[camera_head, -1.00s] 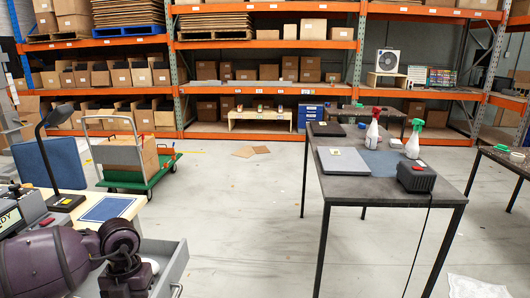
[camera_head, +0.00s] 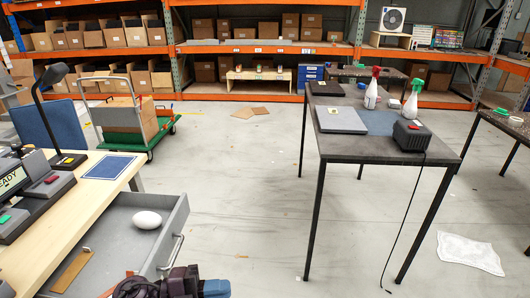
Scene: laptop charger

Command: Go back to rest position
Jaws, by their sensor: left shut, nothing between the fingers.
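My left gripper (camera_head: 183,284) shows only in part at the bottom edge, dark with blue parts. It is shut and empty, beside the front of the open grey drawer (camera_head: 176,226). The rest of my left arm is mostly out of the picture. My right gripper is not in view. A black box-shaped device (camera_head: 412,134) with a hanging black cord sits at the near right corner of the dark table (camera_head: 350,150). A closed grey laptop (camera_head: 341,120) lies on the same table, left of it.
A wooden desk (camera_head: 60,235) stands at left with a black lamp (camera_head: 55,120) and a blue mat (camera_head: 107,173). The open drawer holds a white egg-shaped object (camera_head: 147,220) and a wooden strip (camera_head: 72,271). A green cart (camera_head: 150,140) stands behind. The floor between desk and table is clear.

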